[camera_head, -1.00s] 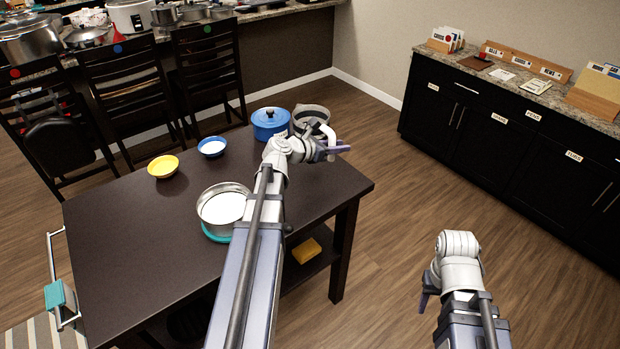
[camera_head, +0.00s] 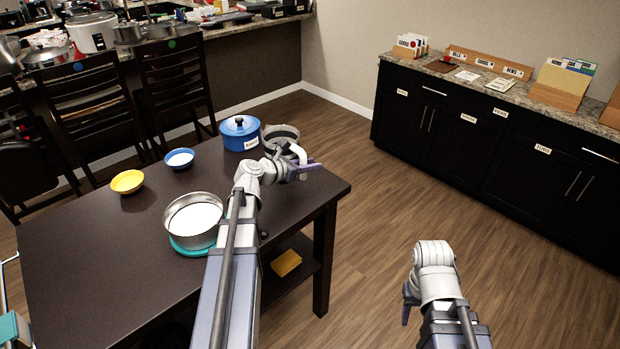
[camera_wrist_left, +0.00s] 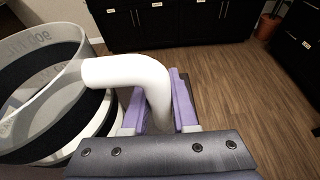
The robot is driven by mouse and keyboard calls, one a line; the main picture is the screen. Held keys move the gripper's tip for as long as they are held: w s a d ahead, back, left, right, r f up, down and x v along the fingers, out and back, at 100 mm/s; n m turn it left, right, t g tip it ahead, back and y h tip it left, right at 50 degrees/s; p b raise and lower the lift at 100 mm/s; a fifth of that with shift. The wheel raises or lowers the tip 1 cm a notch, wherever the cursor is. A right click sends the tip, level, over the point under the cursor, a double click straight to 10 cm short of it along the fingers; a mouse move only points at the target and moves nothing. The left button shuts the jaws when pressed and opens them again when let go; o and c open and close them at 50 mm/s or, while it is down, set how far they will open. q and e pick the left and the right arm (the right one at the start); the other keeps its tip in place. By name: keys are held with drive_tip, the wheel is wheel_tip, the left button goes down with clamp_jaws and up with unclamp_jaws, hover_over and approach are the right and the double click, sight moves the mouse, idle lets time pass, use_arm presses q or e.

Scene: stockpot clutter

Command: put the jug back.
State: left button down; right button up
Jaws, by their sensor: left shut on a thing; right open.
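The jug (camera_head: 281,136), clear and grey with a dark band, is at the table's far right corner, just right of the blue lidded pot (camera_head: 240,132). It also fills the left of the left wrist view (camera_wrist_left: 42,85). My left gripper (camera_head: 305,168) is shut on its white handle (camera_wrist_left: 135,72); the purple fingers sit on either side of it. My left wrist hides the jug's lower part, so I cannot tell whether it touches the table. My right gripper (camera_head: 409,302) is open and empty, low over the floor right of the table.
The dark table (camera_head: 100,250) also bears a steel pan (camera_head: 178,237) with white contents, a blue bowl (camera_head: 180,159) and a yellow bowl (camera_head: 127,182). A yellow sponge (camera_head: 286,263) lies on the lower shelf. Chairs stand behind. A dark cabinet (camera_head: 480,140) stands across open floor.

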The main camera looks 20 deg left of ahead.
use_arm(q)
drive_tip(key=shift+f+b, duration=1.85)
drive_tip(key=shift+f, duration=0.1)
drive_tip(key=shift+r, duration=0.1)
drive_tip(key=c, duration=0.7)
unclamp_jaws()
drive_tip(key=shift+r, duration=0.2)
drive_tip(key=p+v, duration=0.4)
drive_tip(key=v, duration=0.8)
drive_tip(key=shift+f, duration=0.15)
